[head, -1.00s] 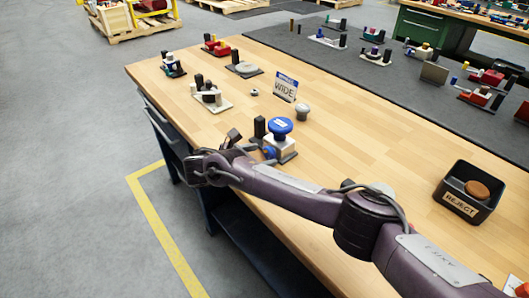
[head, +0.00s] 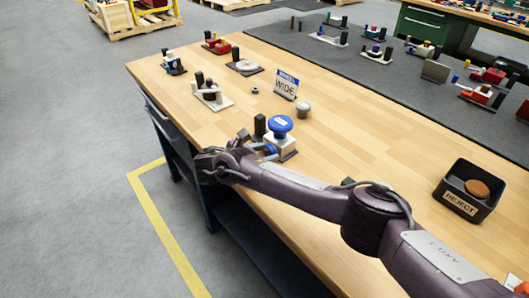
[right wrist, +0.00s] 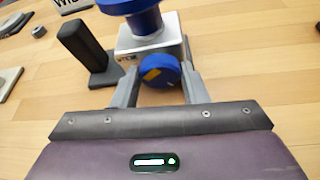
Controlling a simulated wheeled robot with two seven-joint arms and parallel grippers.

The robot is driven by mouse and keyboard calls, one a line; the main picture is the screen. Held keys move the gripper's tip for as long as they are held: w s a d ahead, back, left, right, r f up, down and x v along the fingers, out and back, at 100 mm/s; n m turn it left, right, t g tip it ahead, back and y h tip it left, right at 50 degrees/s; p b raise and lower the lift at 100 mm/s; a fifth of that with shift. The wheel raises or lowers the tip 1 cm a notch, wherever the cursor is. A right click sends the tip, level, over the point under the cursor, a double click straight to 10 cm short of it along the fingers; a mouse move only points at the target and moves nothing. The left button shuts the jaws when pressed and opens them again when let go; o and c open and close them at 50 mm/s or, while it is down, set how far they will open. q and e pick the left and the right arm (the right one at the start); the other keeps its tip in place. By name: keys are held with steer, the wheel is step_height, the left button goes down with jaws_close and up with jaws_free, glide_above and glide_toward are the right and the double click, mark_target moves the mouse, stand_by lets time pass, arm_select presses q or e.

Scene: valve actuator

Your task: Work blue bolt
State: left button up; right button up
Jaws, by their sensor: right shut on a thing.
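The blue bolt (right wrist: 160,71) is a round blue knob with a yellow mark, on the near side of a small white valve block (right wrist: 150,40). In the right wrist view my right gripper (right wrist: 158,76) has one finger on each side of the bolt and is shut on it. In the head view the bolt (head: 269,149) shows partly beside the right gripper (head: 260,150), below a large blue round cap (head: 280,124) on top of the block. My left gripper is not in view.
A black post (head: 260,126) stands close left of the block. A grey knob (head: 303,110) and a "WIDE" sign (head: 286,86) are behind it. A black reject bin (head: 467,191) holding a brown disc sits at right. The wooden table between is clear.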

steer(key=shift+d+m+t+y, duration=0.1)
steer(key=shift+m+t+y, duration=0.3)
steer(key=shift+m, duration=0.4)
steer(key=shift+s+m+t+b, duration=0.1)
steer(key=shift+m+t+b, duration=0.2)
steer(key=shift+m+b, duration=0.1)
steer(key=o, duration=1)
steer(key=b+v, duration=0.1)
steer(key=v, duration=0.6)
steer(key=shift+s+a+r, duration=0.2)
steer(key=shift+s+a, duration=0.05)
steer(key=shift+s, duration=0.05)
